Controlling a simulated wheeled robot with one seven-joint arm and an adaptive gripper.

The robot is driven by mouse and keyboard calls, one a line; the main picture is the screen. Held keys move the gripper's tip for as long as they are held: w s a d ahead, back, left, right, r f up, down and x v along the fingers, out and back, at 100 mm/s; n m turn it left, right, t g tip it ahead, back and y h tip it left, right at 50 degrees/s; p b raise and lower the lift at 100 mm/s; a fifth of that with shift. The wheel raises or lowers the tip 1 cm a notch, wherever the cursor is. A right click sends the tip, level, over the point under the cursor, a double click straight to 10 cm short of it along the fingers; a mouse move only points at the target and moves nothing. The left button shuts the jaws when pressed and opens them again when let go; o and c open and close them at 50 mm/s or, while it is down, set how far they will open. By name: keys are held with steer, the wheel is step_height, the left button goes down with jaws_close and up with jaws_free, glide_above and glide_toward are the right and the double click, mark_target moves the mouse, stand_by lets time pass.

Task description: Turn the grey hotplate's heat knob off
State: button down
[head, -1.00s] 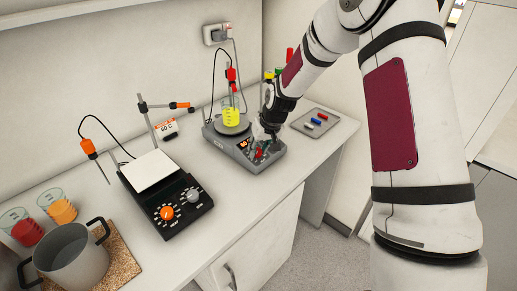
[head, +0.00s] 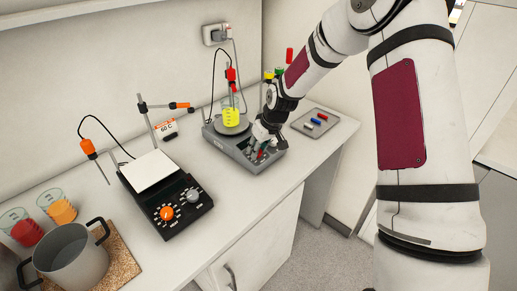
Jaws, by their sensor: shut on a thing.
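The grey hotplate (head: 222,141) stands at the back of the bench with a beaker of yellow liquid (head: 231,117) on its round plate. Its front panel has a lit orange display and a red knob (head: 260,155). My gripper (head: 259,147) reaches down over the panel and is shut on what looks like the red knob. The fingers hide most of the knob, so its pointer and setting cannot be read.
A black hotplate (head: 178,222) with a white top, an orange knob and a grey knob stands nearer. A pot (head: 74,258) and beakers of red and orange liquid are at left. A tray (head: 308,131) with small coloured pieces lies right of the grey hotplate.

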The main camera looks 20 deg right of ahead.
steer(key=c, duration=1.2)
jaws_free()
steer(key=shift+c, duration=0.2)
steer(key=v, duration=1.2)
steer(key=s+a+r+m+h, duration=0.2)
steer(key=s+r+h, duration=0.1)
steer(key=s+r, duration=1.2)
steer(key=s+r+m+t+y, duration=0.1)
steer(key=s+m, duration=0.1)
steer(key=s, duration=1.5)
steer(key=shift+s+r+t, duration=0.35)
steer(key=shift+t, duration=0.05)
